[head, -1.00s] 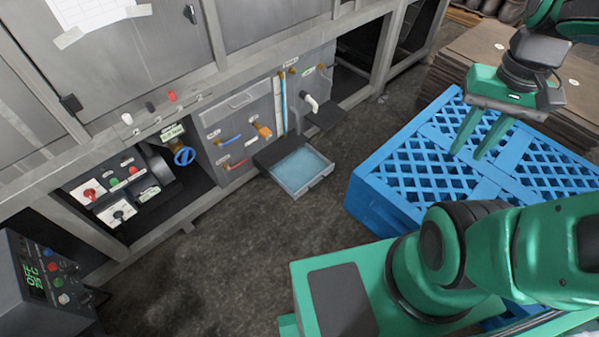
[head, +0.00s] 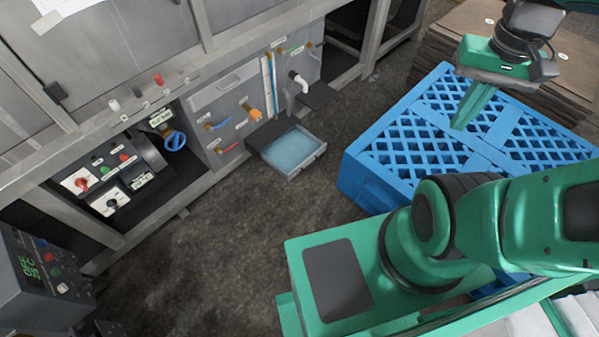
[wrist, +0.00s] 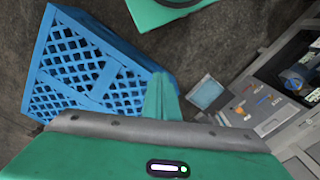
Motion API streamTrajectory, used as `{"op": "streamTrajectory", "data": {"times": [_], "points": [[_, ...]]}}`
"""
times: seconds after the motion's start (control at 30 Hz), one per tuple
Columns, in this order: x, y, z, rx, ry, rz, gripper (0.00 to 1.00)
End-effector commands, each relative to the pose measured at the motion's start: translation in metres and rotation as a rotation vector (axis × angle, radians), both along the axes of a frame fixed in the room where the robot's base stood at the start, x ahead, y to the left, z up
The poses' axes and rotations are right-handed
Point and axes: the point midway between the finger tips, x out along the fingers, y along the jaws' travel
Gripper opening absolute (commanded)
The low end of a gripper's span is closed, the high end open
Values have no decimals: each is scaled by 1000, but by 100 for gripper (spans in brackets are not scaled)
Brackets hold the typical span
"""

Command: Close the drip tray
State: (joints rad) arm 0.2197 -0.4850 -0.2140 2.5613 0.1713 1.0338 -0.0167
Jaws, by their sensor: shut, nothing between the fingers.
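The drip tray (head: 314,162) is a grey open drawer holding light blue liquid.
The blue lattice crate (head: 360,192) stands between my gripper and the tray's right side. Brown stacked sheets (head: 480,25) lie behind it. Dark floor (head: 215,235) in front of the tray is clear. A grey control box (head: 45,285) stands at the lower left.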

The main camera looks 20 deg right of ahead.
Motion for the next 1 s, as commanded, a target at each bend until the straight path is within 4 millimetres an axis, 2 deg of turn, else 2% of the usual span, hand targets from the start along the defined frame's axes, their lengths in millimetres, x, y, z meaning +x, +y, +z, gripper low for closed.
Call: {"op": "streamTrajectory", "data": {"times": [0.27,0.47,0.7,1.0], "points": [[82,-9,-29,-7,-35,87,0],[145,-7,-62,7,-82,149,0],[215,4,-114,52,-145,206,0],[287,31,-193,139,-231,239,0]]}}
